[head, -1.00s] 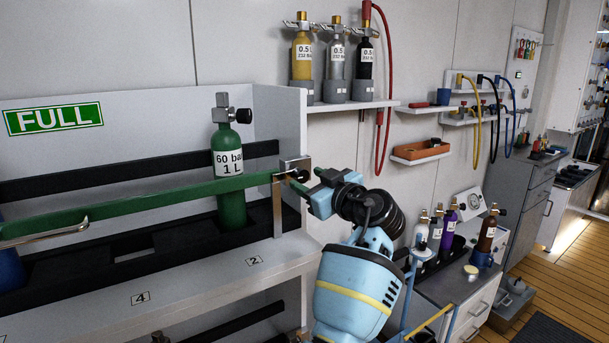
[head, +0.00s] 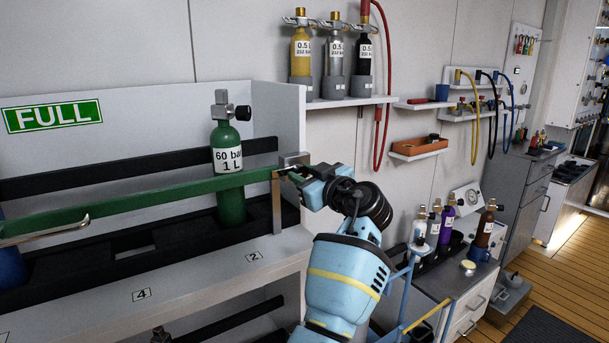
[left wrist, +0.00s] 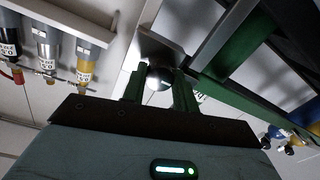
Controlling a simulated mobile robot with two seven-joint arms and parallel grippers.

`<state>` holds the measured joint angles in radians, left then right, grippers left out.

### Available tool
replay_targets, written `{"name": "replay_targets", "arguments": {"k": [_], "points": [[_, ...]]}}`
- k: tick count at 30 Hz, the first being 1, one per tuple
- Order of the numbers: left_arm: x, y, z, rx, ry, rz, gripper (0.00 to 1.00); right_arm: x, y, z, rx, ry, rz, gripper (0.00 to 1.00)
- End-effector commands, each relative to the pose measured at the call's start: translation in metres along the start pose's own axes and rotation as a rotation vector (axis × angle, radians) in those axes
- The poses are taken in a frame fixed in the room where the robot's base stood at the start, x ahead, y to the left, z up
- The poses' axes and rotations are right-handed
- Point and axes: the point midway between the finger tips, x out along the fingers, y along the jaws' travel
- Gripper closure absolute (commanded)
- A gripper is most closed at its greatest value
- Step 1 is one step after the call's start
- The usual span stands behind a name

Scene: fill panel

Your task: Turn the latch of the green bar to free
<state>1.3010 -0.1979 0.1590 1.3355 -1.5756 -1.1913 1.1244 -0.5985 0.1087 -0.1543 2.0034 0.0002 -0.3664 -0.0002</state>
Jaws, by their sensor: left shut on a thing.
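The green bar (head: 150,203) runs across the front of the rack, and its right end meets a metal bracket (head: 292,159) on a post. The latch is a small round knob (left wrist: 159,76) at that end. My left gripper (head: 300,177) is at the bracket, shut on the latch. In the left wrist view its two fingers (left wrist: 159,90) stand on either side of the knob. The gripper hides the latch in the head view, so its turn position cannot be told. My right gripper is not in view.
A green 60 bar cylinder (head: 229,165) stands in the rack behind the bar. A long metal handle (head: 45,232) is at the bar's left. Small bottles (head: 335,55) stand on the wall shelf above right. A grey bench (head: 460,290) with bottles is at the right.

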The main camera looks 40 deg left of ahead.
Motion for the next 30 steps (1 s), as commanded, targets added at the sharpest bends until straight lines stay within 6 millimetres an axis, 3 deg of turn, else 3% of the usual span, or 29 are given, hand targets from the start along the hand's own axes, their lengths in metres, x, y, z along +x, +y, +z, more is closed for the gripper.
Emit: {"name": "replay_targets", "arguments": {"k": [11,30], "points": [[0.000,0.001,-0.002,0.135,0.009,0.003,0.94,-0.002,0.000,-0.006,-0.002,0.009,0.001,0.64],[-0.001,0.001,-0.006,0.720,0.035,0.009,0.94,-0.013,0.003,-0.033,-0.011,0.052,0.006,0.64]]}}
